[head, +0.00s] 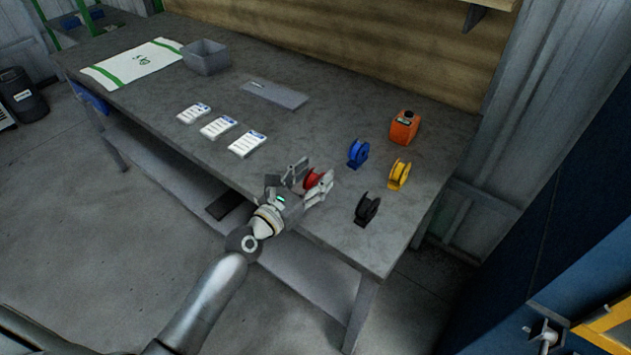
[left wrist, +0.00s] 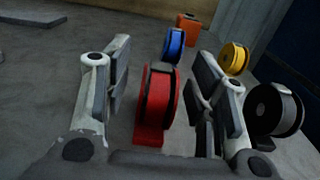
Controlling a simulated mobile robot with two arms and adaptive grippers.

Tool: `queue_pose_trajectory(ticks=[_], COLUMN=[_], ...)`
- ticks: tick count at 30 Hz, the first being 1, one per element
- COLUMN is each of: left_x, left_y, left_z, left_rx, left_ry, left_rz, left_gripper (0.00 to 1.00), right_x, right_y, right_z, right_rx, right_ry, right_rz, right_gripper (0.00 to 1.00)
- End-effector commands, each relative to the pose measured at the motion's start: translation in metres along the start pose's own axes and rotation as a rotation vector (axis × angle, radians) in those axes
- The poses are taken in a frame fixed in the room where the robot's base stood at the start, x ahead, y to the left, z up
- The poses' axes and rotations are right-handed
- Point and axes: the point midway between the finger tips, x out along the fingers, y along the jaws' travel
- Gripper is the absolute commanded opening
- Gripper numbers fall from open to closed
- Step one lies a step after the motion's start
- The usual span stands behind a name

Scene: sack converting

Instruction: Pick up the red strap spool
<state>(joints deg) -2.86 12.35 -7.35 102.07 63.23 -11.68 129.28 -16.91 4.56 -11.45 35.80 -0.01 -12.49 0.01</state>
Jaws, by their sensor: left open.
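The red strap spool (head: 313,179) stands upright near the front edge of the grey workbench (head: 300,125). In the left wrist view the red spool (left wrist: 157,100) sits between the two fingers. My left gripper (head: 309,184) is open, with one finger on each side of the spool. In the left wrist view the left gripper (left wrist: 162,95) shows a gap between each finger and the spool. The spool's lower near part is close to the gripper's palm. My right gripper is not in view.
Blue (head: 358,153), yellow (head: 399,174) and black (head: 367,209) spools stand to the right; the black one (left wrist: 274,110) is just outside the right finger. An orange device (head: 404,128) is behind. Label stacks (head: 217,127), a grey bin (head: 205,57) and a sack (head: 132,63) lie left.

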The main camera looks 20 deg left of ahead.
Motion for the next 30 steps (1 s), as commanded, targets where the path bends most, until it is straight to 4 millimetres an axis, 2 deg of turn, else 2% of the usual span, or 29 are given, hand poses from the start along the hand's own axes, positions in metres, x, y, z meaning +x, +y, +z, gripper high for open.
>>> queue_pose_trajectory(ticks=[4,11,23,30], left_x=[0.0109,0.0116,0.0113,0.0114], left_y=[-0.0005,-0.0005,-0.0003,-0.0002], left_z=[0.0002,-0.0005,-0.0004,0.0004], left_rx=[-0.002,-0.002,-0.001,-0.001], left_ry=[0.000,0.001,0.001,0.000], left_rz=[-0.001,-0.001,-0.001,-0.001], left_gripper=[0.52,0.52,0.02,0.02], right_x=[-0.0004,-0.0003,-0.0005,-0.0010], right_y=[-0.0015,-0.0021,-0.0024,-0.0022], right_z=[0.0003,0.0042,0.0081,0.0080], right_rx=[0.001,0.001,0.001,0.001], right_ry=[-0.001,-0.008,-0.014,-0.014], right_rz=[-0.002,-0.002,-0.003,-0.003], right_gripper=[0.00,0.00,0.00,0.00])
